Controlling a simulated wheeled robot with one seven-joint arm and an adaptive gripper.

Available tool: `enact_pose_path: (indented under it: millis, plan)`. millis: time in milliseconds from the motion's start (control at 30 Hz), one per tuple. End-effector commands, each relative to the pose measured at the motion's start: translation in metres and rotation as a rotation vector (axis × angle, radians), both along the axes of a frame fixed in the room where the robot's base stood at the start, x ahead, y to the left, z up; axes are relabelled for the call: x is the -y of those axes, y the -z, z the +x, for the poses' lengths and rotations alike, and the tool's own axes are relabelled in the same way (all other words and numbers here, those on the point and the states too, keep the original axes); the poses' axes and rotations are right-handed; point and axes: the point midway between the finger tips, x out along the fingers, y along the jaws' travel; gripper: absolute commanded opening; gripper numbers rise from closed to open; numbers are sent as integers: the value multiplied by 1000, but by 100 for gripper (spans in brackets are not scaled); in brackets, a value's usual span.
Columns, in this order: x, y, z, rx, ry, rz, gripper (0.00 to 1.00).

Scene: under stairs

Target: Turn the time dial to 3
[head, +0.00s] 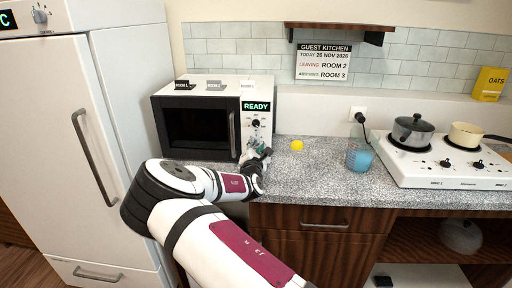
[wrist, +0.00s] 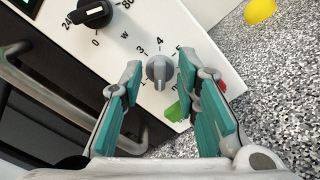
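The microwave (head: 205,120) stands on the counter with a lit READY display (head: 256,106). The grey time dial (wrist: 160,72) sits on its white panel in the wrist view, with 3, 4 and 5 printed around its top. Its raised grip runs nearly up and down in that view; I cannot tell for sure which end is the pointer. My gripper (wrist: 159,75) is open, with one teal finger on each side of the dial and gaps between. In the head view my gripper (head: 256,155) covers the lower panel and hides this dial.
A black dial (wrist: 95,12) is above the time dial. A green button (wrist: 176,110) is beside the right finger. The microwave's handle (head: 232,134) is left of the panel. A yellow object (head: 297,145) and a blue cup (head: 359,157) are on the counter.

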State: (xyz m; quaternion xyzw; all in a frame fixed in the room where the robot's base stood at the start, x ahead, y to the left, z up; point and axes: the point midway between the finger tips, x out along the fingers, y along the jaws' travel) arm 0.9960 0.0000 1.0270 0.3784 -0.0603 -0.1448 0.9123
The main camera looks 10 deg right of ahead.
Motion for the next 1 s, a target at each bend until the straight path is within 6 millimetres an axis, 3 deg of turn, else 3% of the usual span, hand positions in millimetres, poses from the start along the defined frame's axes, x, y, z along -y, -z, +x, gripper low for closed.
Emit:
enact_pose_path:
  millis: [300, 333, 467, 1000]
  plan:
    - [1, 0, 3, 0, 0, -1, 29]
    - [1, 0, 3, 0, 0, -1, 27]
    - [1, 0, 3, 0, 0, 0, 0]
    - [2, -1, 4, 25, 1, 69, 0]
